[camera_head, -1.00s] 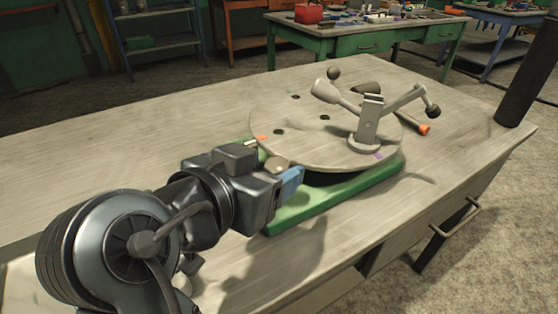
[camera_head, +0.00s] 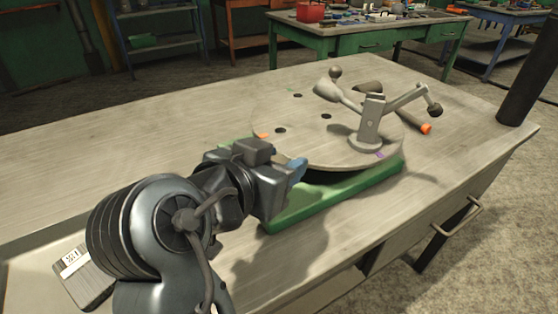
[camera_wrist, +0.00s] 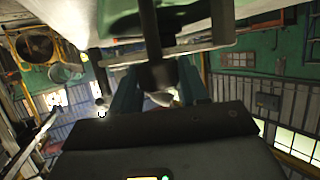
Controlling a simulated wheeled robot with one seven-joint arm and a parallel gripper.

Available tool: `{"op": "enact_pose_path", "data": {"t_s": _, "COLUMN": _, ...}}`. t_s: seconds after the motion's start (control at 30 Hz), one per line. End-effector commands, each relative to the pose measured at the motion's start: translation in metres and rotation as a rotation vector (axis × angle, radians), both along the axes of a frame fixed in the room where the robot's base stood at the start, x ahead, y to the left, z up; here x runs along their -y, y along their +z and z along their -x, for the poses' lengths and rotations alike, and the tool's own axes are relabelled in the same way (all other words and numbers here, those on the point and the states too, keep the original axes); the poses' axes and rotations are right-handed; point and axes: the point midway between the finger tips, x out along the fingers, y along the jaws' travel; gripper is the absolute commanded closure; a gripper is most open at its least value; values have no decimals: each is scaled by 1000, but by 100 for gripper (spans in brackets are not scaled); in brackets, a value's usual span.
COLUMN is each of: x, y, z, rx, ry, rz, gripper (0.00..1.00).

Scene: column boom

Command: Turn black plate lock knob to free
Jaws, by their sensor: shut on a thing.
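A round grey plate (camera_head: 300,140) with dark holes lies on a green base (camera_head: 335,196) on the workbench. An upright post with arms (camera_head: 371,122) stands on its right part. My gripper (camera_head: 297,167) is at the plate's near left edge, with a blue finger showing. In the wrist view, my gripper (camera_wrist: 158,88) has its teal fingers on both sides of a dark knob-like piece (camera_wrist: 157,76), shut on it. This looks like the black lock knob, on a dark stem. The head view hides it behind my gripper, and its turn angle cannot be told.
The workbench (camera_head: 130,140) is clear to the left of the plate. A dark column (camera_head: 524,80) rises at the right edge. A grey device with a label (camera_head: 84,277) lies at lower left.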

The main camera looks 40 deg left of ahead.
Motion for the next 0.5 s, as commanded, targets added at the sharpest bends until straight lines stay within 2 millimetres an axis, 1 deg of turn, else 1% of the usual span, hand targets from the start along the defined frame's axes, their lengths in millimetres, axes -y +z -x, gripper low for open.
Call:
{"op": "enact_pose_path", "data": {"t_s": 0.03, "x": 0, "y": 0, "z": 0, "rx": 0, "ry": 0, "rz": 0, "gripper": 80}}
{"op": "enact_pose_path", "data": {"t_s": 0.1, "x": 0, "y": 0, "z": 0, "rx": 0, "ry": 0, "rz": 0, "gripper": 86}}
{"op": "enact_pose_path", "data": {"t_s": 0.27, "x": 2, "y": 2, "z": -1, "rx": -1, "ry": 30, "rz": 0, "gripper": 86}}
{"op": "enact_pose_path", "data": {"t_s": 0.5, "x": 2, "y": 2, "z": -1, "rx": -3, "ry": 200, "rz": 3, "gripper": 86}}
